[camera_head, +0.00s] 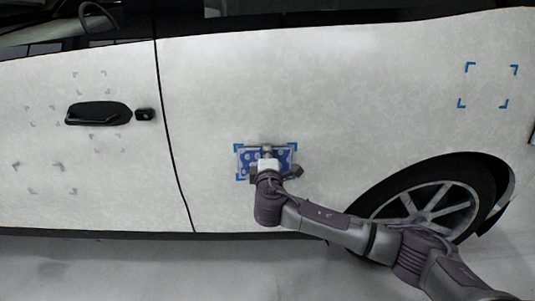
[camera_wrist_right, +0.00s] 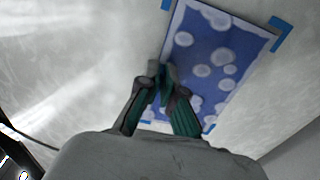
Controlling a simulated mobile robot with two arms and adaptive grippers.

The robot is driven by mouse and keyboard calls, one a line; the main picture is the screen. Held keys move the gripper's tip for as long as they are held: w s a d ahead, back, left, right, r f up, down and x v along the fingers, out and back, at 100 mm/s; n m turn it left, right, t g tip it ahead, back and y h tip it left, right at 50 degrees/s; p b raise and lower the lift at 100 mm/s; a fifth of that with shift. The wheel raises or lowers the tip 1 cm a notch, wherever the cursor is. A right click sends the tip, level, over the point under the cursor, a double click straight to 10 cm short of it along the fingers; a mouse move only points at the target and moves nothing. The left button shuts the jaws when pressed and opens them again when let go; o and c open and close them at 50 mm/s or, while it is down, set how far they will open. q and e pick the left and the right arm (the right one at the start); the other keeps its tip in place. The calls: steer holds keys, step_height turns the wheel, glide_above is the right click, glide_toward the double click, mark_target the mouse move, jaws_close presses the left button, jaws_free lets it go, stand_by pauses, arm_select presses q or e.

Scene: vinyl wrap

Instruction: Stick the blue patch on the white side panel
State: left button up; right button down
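The blue patch (camera_head: 284,158), with pale round spots, lies over the white side panel (camera_head: 300,95) inside a set of blue corner marks. It also shows in the right wrist view (camera_wrist_right: 225,60), where it looks flat and close to the panel; I cannot tell whether it is stuck. My right gripper (camera_head: 267,151) is in front of the patch and hides part of it. In the right wrist view its fingertips (camera_wrist_right: 163,72) are together at the patch's left edge. I cannot tell whether they pinch it or press on it. My left gripper is not in view.
A second set of blue corner marks (camera_head: 488,86) is on the panel at the upper right, with bare panel inside. A door handle (camera_head: 98,113) and fainter grey marks are at the left. The wheel (camera_head: 437,205) is low at the right, behind my right arm.

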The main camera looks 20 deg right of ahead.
steer(key=shift+r, duration=0.1)
steer(key=c, duration=1.2)
jaws_free()
steer(key=shift+w, duration=0.1)
steer(key=shift+c, duration=0.2)
